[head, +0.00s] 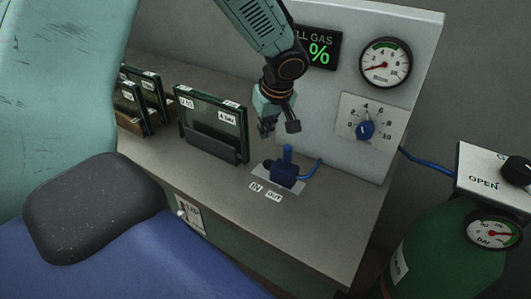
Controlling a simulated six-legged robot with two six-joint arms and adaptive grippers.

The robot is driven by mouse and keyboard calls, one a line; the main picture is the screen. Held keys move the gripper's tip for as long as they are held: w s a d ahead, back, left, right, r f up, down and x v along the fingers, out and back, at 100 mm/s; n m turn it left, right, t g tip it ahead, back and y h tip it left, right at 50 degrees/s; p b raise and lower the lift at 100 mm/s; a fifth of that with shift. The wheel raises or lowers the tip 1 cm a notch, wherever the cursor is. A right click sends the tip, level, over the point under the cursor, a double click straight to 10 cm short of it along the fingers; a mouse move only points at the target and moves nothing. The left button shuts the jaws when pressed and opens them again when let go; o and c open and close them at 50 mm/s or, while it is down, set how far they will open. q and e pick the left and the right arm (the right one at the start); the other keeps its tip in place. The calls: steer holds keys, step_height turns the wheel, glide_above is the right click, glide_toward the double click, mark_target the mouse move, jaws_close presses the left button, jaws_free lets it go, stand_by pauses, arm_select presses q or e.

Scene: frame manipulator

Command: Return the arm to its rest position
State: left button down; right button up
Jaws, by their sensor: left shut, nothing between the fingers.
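My left arm comes down from the top of the head view. Its left gripper (277,127) hangs above the bench, just above and behind a blue valve block (285,172) with an upright blue lever. The gripper is shut and holds nothing. It looks apart from the lever, though the exact gap is hard to judge. My right gripper is not in view.
A grey panel carries a green gas display (318,50), a round gauge (385,63) and a blue knob (366,129). Framed plates (211,122) stand on the bench (318,235) at left. A green cylinder (440,255) stands at lower right.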

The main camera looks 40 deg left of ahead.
arm_select(q)
steer(key=shift+s+d+r, duration=0.2)
steer(key=shift+s+r, duration=0.1)
steer(key=shift+r, duration=0.35)
steer(key=shift+s, duration=0.1)
